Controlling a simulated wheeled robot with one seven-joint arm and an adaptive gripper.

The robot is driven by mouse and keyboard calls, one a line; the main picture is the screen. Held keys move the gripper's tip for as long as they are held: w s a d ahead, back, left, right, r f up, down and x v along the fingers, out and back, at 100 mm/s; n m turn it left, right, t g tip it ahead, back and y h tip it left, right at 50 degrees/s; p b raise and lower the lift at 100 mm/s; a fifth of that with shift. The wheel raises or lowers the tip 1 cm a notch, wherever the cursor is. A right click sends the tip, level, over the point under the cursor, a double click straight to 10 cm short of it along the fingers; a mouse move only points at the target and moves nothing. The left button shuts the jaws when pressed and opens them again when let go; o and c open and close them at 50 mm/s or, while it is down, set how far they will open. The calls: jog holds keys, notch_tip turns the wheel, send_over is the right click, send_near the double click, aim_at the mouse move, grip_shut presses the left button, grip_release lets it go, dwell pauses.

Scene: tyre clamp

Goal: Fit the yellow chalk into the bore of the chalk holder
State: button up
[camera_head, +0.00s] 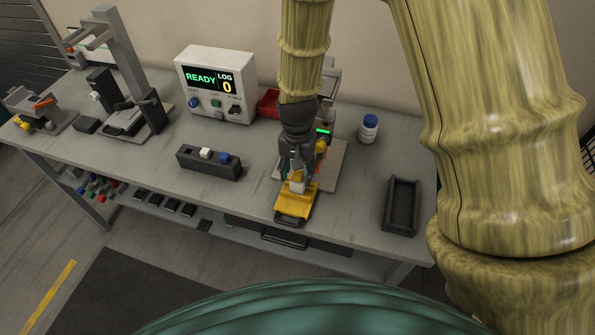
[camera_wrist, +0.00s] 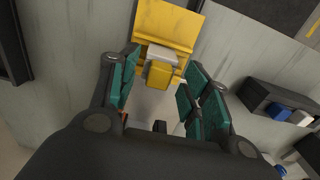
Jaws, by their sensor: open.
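My gripper (camera_head: 297,181) points down over the front of the table and is open. In the wrist view its teal fingers (camera_wrist: 160,72) stand apart, with a small yellow block (camera_wrist: 159,75) between their tips and gaps on both sides. This block may be the yellow chalk. It adjoins a grey piece (camera_wrist: 162,53) and a larger yellow body (camera_wrist: 168,24); the body also shows in the head view (camera_head: 296,206). A dark block (camera_head: 222,170) left of my gripper holds a white piece and a blue piece.
A dark empty tray (camera_head: 388,218) lies to the right. A white bottle with a blue cap (camera_head: 369,130) stands behind it. The READY display box (camera_head: 217,92) and a red bin (camera_head: 269,103) stand at the back. Bare table lies between the dark block and the yellow body.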

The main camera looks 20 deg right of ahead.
notch_tip(320, 180, up, 12)
jog(key=shift+f, duration=0.2)
dwell(0.4)
jog(key=shift+s+f, duration=0.1)
dwell(0.4)
